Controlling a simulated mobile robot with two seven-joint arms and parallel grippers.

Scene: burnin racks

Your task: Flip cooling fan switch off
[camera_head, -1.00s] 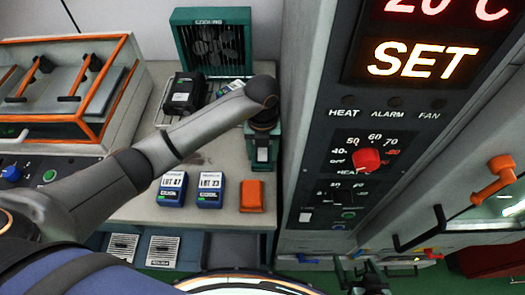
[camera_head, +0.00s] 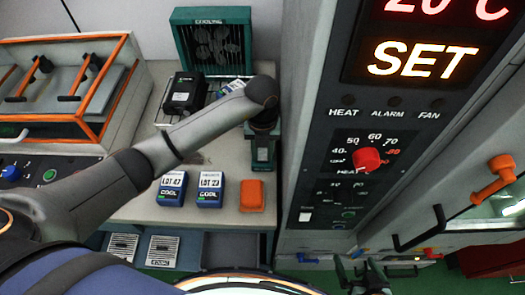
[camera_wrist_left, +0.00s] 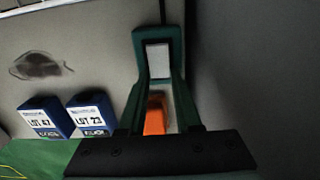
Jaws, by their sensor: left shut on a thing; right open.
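The green cooling fan unit (camera_head: 212,45), lettered COOLING, stands at the back of the bench against the wall. I cannot make out its switch; my left forearm covers part of the bench in front of it. My left gripper (camera_head: 263,152) points down over the bench, to the right of and in front of the fan. My right gripper (camera_head: 366,277) is open and empty at the bottom edge, below the oven panel.
Two blue boxes, LOT 47 (camera_head: 171,188) and LOT 23 (camera_head: 209,190), and an orange block (camera_head: 251,196) lie near the bench front. A black device (camera_head: 184,94) sits before the fan. A tall panel with a red knob (camera_head: 367,160) bounds the right.

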